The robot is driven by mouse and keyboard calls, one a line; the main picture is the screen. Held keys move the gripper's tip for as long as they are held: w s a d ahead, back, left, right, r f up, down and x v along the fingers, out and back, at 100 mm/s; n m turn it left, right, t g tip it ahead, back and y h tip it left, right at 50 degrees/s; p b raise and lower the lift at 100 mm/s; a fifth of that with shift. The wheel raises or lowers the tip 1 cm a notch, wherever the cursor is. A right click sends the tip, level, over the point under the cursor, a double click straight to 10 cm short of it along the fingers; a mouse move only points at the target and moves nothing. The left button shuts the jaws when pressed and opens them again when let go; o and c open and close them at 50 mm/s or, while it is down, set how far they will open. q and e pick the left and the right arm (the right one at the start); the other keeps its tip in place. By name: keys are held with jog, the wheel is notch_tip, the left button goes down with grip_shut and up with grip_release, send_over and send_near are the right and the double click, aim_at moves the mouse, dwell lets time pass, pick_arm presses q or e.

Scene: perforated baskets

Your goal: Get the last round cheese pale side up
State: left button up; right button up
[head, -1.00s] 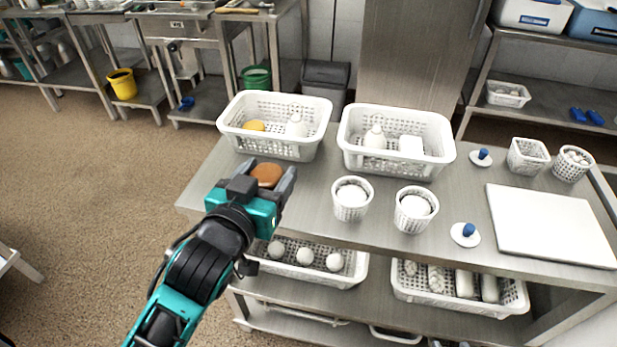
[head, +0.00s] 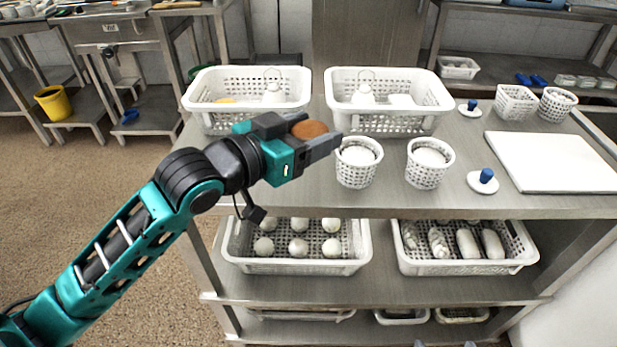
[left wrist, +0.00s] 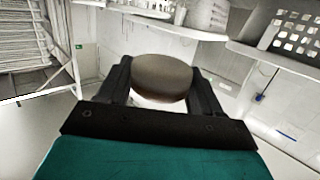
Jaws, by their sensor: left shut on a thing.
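My left gripper (head: 318,142) is shut on a round cheese (head: 310,129), held above the table's front left part. In the head view the cheese's upper face is orange-brown. The left wrist view shows the cheese (left wrist: 162,78) between the two fingers, with a dark brownish face and a paler strip along its lower edge. Two small perforated baskets stand to the right of the gripper, the left one (head: 356,172) and the right one (head: 427,172), each with a pale round top inside. My right gripper is out of view.
Two large white baskets, one at left (head: 245,122) and one at right (head: 385,124), stand at the table's back with bottles. A white board (head: 555,162) and blue-knobbed discs (head: 484,182) lie at right. Baskets of pale items (head: 297,266) are on the shelf below.

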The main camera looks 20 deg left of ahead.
pick_arm(q)
jog(key=f+m+h+b, duration=0.1)
jog(key=b, duration=0.1)
jog(key=w+f+m+g+h+b, duration=0.1)
jog(key=f+b, duration=0.1)
jog(key=b, duration=0.1)
jog(key=shift+f+g, duration=0.25)
jog(key=shift+g, duration=0.05)
jog(key=shift+a+g+h+b, duration=0.25)
jog(key=shift+h+b, duration=0.25)
jog(key=shift+b, duration=0.3)
